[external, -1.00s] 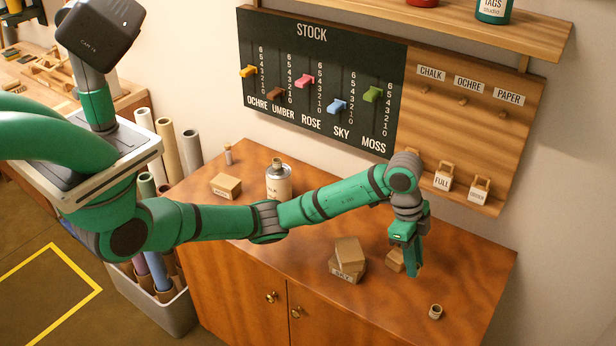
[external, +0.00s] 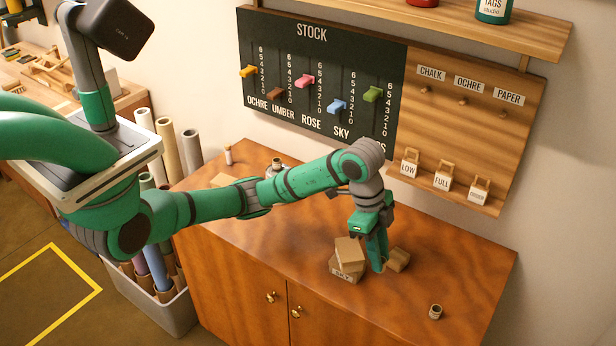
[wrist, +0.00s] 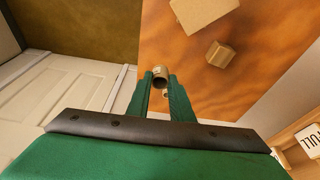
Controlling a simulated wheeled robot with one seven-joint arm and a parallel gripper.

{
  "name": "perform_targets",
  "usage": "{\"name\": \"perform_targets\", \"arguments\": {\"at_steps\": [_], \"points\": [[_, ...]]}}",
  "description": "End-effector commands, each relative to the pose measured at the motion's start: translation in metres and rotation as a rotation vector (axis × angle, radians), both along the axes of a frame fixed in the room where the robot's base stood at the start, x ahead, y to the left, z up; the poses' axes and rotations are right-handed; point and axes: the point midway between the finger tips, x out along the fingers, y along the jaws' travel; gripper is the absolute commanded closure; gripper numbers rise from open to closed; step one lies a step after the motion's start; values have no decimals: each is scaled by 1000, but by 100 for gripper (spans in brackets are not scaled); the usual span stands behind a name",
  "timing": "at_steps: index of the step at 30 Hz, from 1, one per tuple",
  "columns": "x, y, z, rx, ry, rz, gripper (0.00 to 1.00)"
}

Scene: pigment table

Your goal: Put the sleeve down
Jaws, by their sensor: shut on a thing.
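My gripper (external: 378,264) points down, low over the cabinet top, between the stacked boxes and a small loose box. In the wrist view its two green fingers (wrist: 160,88) are shut on the sleeve (wrist: 160,74), a small tan-grey tube with its dark open end showing. In the external view the fingers hide the sleeve, and I cannot tell there whether it touches the wood.
The stacked boxes (external: 347,262), the lower one marked SKY, are just left of my gripper. The small box (external: 398,259) is close on its right. A small open cup or ring (external: 436,312) stands at the front right. The wood (external: 455,265) between is clear.

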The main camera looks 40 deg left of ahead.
Motion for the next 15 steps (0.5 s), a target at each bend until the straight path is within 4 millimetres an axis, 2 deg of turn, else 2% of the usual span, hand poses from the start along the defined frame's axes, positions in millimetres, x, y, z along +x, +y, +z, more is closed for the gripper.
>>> {"name": "perform_targets", "arguments": {"at_steps": [5, 9, 15], "points": [[25, 40, 18, 0, -7, 213, 100], [47, 89, 37, 1, -9, 479, 100], [66, 162, 60, 1, -10, 869, 100]]}}
